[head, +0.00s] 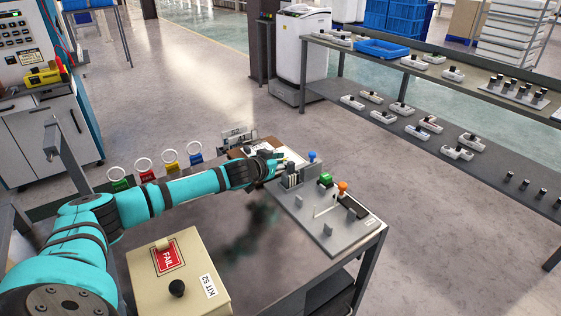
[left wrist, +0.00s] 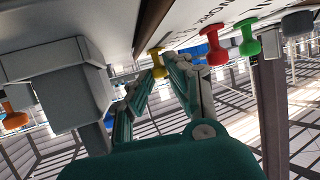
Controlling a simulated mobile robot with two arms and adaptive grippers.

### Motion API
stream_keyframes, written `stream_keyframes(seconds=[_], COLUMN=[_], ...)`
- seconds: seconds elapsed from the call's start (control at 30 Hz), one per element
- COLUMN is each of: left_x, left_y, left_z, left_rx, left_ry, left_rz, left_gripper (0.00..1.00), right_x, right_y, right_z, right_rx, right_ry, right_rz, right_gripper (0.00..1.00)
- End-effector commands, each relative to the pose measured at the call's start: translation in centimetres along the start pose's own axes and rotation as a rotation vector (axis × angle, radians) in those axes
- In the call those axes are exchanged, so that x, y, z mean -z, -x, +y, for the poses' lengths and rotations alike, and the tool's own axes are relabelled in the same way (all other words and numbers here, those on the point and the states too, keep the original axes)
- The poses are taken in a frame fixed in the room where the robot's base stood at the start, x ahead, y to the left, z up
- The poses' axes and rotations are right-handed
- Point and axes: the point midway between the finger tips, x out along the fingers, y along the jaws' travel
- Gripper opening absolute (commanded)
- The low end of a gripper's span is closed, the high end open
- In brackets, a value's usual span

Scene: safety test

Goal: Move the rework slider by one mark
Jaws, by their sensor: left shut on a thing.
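A board with a white face (head: 290,156) and brown edge lies at the far side of my table, beside the grey control panel. In the left wrist view its white face (left wrist: 205,15) carries a yellow knob (left wrist: 157,62), a red knob (left wrist: 216,50) and a green knob (left wrist: 248,38). My left gripper (left wrist: 164,68) is shut on the yellow knob, which shows between its fingertips. In the head view my left gripper (head: 272,164) is over the board and hides part of it. No rework label or marks are readable. My right gripper is out of view.
The grey panel (head: 300,211), with blue, green and orange buttons, stands close right of my gripper. Coloured padlock-like tags with rings (head: 170,163) stand along the back edge. A beige box (head: 196,290) marked FAIL sits in front. The table middle is clear.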

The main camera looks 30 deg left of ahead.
Motion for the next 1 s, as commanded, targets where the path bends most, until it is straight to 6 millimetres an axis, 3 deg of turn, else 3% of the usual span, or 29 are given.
stream_keyframes(seconds=[0.03, 0.07, 0.23, 0.53, 0.67, 1.0], left_x=[0.1, 0.1, 0.1, 0.0, -0.1, -0.2], left_y=[0.0, 0.0, 0.0, 0.2, 1.3, 8.2], left_z=[0.0, 0.0, 0.0, -0.1, -0.1, -0.1], left_rx=[0.0, 0.0, 0.0, 0.001, 0.001, 0.001], left_ry=[0.0, 0.0, 0.0, 0.0, -0.001, -0.005], left_rz=[0.001, 0.001, 0.001, 0.0, -0.002, -0.004], left_gripper=[0.0, 0.17, 0.39, 0.39, 0.39, 0.39], right_x=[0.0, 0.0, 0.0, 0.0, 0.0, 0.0], right_y=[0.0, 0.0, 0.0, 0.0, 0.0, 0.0], right_z=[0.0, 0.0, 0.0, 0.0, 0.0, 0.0], right_rx=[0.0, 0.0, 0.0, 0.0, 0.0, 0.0], right_ry=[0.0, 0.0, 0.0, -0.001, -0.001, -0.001], right_rz=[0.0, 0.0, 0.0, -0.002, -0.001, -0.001], right_gripper=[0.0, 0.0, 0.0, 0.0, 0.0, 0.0])
